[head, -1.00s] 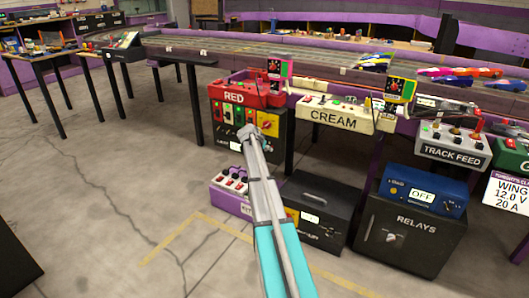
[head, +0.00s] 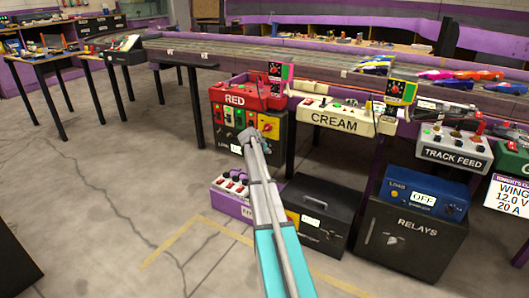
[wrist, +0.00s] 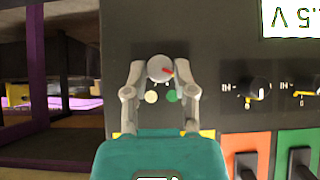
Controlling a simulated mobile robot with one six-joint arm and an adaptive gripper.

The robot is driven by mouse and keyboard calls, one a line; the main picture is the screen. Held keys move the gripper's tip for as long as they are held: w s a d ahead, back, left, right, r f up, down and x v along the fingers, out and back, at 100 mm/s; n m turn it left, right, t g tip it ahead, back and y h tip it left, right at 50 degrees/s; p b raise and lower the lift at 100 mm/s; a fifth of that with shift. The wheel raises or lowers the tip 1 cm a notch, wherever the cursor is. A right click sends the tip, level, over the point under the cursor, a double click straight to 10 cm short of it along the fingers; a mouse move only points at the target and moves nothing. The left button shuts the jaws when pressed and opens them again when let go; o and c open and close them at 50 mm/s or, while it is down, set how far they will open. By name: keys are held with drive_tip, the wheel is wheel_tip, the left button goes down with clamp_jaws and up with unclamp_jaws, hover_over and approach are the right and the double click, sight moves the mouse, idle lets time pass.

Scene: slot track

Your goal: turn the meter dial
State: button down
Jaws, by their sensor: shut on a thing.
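Part of a white readout (wrist: 290,18) shows at the top right, reading about .5 V. In the head view my gripper (head: 247,135) is at the dark panel box (head: 284,140) below the red RED box (head: 237,98). My gripper hides the dial there.
Close to the dial are a cream button (wrist: 151,97) and a green one (wrist: 172,96). Two black knobs (wrist: 258,88) and coloured switches (wrist: 247,150) lie to the right. A purple unit (head: 232,196) and a black box (head: 318,215) stand on the floor below.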

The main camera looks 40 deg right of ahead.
drive_tip(key=shift+s, duration=0.15)
drive_tip(key=m+t+b, duration=0.2)
drive_tip(key=t+b, duration=0.1)
drive_tip(key=m+t+y+b, duration=0.1)
drive_tip(key=m+t+b, duration=0.1)
drive_tip(key=t+b, duration=0.1)
drive_tip(key=s+d+f+m+t+y+b, duration=0.1)
drive_tip(key=m+t+b, duration=0.1)
drive_tip(key=t+b, duration=0.1)
drive_tip(key=shift+t, duration=0.5)
idle(0.5)
drive_tip(key=shift+r+m+t+b, duration=0.15)
drive_tip(key=shift+m+t+b, duration=0.15)
drive_tip(key=shift+b, duration=0.15)
idle(0.3)
drive_tip(key=c, duration=0.7)
unclamp_jaws()
drive_tip(key=shift+c, duration=0.2)
drive_tip(key=o, duration=0.3)
drive_tip(key=shift+w+a, duration=0.1)
drive_tip(key=shift+a, duration=0.05)
